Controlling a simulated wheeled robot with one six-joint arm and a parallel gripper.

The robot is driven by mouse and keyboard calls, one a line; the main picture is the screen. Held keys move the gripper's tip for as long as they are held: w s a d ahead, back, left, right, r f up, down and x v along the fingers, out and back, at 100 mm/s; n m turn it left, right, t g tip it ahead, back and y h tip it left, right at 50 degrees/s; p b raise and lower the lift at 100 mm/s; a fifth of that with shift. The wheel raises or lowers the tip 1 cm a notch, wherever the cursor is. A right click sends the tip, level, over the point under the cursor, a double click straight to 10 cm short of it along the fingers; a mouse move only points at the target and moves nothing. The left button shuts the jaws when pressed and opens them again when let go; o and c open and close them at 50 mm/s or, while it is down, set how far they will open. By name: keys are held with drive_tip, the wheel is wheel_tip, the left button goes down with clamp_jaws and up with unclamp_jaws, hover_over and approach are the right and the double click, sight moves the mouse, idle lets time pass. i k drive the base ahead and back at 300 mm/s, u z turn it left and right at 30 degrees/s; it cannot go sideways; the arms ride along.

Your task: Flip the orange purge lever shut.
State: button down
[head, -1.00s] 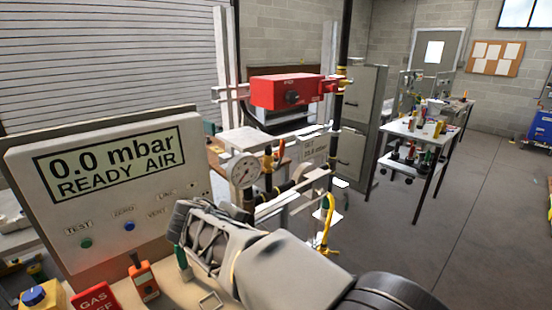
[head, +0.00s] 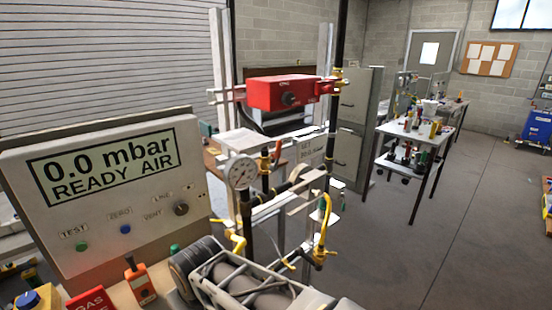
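A small orange lever (head: 277,152) stands roughly upright on the dark pipework, just right of the round pressure gauge (head: 241,172). It looks like the purge lever; its exact angle is too small to tell. My gripper (head: 190,262) is at the bottom of the view, at the left end of my arm, below the gauge and in front of the test panel. It is well apart from the orange lever. Its fingertips cannot be made out, and I see nothing clearly held in it.
The test panel (head: 100,235) reads 0.0 mbar READY AIR. A red box (head: 280,92) is above the pipes. A yellow lever (head: 237,240) and a curved yellow pipe or hose (head: 325,215) flank the lower pipework. An orange handheld device (head: 139,282) lies at lower left.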

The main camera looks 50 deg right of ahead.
sight(273, 168)
drive_tip(key=u, duration=2.85)
drive_tip(key=k, duration=2.1)
drive_tip(key=z, duration=0.05)
